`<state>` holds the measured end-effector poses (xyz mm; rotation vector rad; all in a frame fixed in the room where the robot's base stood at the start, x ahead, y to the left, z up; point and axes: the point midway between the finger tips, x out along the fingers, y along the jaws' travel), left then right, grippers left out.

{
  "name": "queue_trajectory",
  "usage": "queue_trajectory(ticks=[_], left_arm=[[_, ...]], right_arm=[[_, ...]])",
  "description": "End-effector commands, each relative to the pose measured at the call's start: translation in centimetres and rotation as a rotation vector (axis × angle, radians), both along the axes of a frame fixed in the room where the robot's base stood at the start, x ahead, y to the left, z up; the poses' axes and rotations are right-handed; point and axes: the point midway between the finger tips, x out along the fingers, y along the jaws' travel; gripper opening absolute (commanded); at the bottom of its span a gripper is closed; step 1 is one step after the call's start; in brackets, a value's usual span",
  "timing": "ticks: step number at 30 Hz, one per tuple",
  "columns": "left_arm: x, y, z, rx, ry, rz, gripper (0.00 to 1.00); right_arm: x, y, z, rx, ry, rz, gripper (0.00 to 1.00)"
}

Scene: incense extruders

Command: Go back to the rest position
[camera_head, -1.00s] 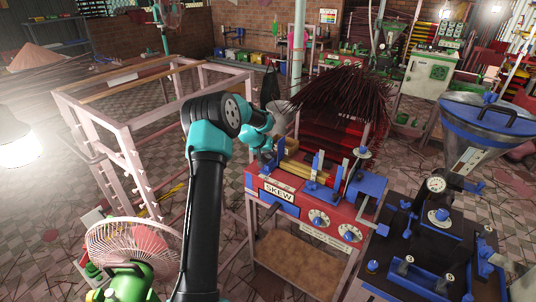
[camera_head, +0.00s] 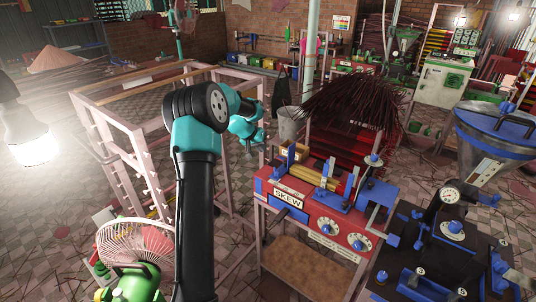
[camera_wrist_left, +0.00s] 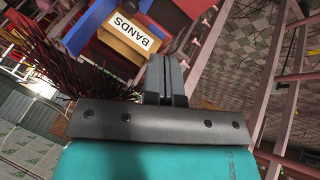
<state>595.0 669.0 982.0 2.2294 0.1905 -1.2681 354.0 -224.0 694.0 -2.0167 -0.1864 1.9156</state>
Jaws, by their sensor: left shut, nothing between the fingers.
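My left gripper (camera_head: 263,148) is in the head view, at the end of my black and teal arm. It is just left of the red SKEW machine (camera_head: 283,208), apart from it. In the left wrist view its two dark fingers (camera_wrist_left: 165,75) are pressed together with nothing between them. The open box marked BANDS (camera_wrist_left: 128,38) lies beyond the fingertips, up and to the left; it also shows on the machine's left end in the head view (camera_head: 293,151). My right gripper is not in view.
A pink metal frame (camera_head: 136,148) stands left of my arm, and a fan (camera_head: 135,243) is below it. A dark bundle of incense sticks (camera_head: 355,98) rises behind the machine. A black extruder with a funnel (camera_head: 494,142) stands at the right.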

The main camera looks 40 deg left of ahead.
Motion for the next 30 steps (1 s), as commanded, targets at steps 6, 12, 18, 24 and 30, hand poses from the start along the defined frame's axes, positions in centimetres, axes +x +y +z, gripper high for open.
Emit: queue_trajectory(ticks=[6, 12, 18, 24, 30], left_arm=[[-1.0, 0.2, 1.5, 0.0, 0.001, 0.0, 0.0], [-1.1, 0.3, 1.6, 0.0, 0.001, 0.0, 0.0], [-1.1, 0.3, 1.6, 0.0, 0.001, 0.0, 0.0], [-1.2, 0.3, 0.8, 0.01, 0.008, 0.0, 0.0], [-2.5, 0.0, -4.4, 0.093, 0.049, -0.001, 0.0]], right_arm=[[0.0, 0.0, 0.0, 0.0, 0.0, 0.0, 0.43], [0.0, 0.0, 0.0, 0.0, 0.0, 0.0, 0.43], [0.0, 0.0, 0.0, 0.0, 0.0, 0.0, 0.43], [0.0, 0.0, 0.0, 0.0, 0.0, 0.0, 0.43], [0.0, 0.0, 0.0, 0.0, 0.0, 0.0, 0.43]])
